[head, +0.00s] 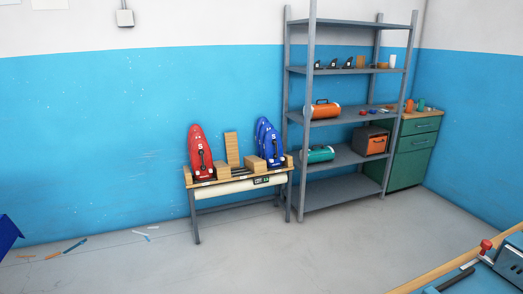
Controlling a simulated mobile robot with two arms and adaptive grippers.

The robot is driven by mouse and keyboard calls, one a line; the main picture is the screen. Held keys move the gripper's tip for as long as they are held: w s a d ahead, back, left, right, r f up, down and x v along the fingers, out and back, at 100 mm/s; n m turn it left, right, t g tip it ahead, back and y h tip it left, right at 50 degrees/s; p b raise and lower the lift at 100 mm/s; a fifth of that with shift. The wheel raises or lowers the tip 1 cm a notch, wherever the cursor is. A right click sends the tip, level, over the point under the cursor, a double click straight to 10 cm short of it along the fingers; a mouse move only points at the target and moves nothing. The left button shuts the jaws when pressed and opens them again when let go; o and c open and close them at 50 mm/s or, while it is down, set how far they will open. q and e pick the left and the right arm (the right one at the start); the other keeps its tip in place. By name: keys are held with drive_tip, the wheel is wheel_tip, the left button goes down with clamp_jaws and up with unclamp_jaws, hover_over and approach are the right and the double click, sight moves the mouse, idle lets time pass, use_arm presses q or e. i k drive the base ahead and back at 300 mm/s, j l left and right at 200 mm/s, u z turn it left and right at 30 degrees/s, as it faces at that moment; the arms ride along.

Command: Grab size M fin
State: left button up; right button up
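Several small black fin-like pieces (333,64) stand in a row on the upper shelf of the grey metal rack (346,71), toward its left side. They look alike from here, and any size marks on them are too small to read. I cannot tell which one is size M. Neither of my grippers is in view.
A red board (199,152) and blue boards (273,145) stand on a narrow table (192,186) left of the rack. A green cabinet (413,155) is at its right. A workbench edge (445,262) fills the lower right. Strips (74,245) litter the left floor; the middle floor is clear.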

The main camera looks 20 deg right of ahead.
sight(332, 65)
drive_tip(key=i+z, duration=0.15)
drive_tip(key=i, duration=0.35)
drive_tip(key=i+j+z, duration=0.2)
drive_tip(key=i, duration=0.25)
drive_tip(key=i+z, duration=0.15)
drive_tip(key=i, duration=0.35)
drive_tip(key=i+j+z, duration=0.2)
drive_tip(key=i, duration=0.25)
drive_tip(key=i+z, duration=0.25)
drive_tip(key=z, duration=0.2)
drive_tip(key=i+z, duration=0.25)
drive_tip(key=z, duration=0.15)
drive_tip(key=i+z, duration=0.25)
drive_tip(key=z, duration=0.2)
drive_tip(key=i+j+z, duration=0.2)
drive_tip(key=z, duration=0.25)
drive_tip(key=i+j+z, duration=0.2)
drive_tip(key=z, duration=0.25)
drive_tip(key=i+j+z, duration=0.25)
drive_tip(key=z, duration=0.15)
drive_tip(key=i+j+z, duration=0.25)
drive_tip(key=z, duration=0.15)
drive_tip(key=i+j+z, duration=0.15)
drive_tip(key=j+z, duration=0.25)
drive_tip(key=i+j+z, duration=0.1)
drive_tip(key=j+z, duration=0.3)
drive_tip(key=j+u, duration=0.15)
drive_tip(key=u, duration=2.95)
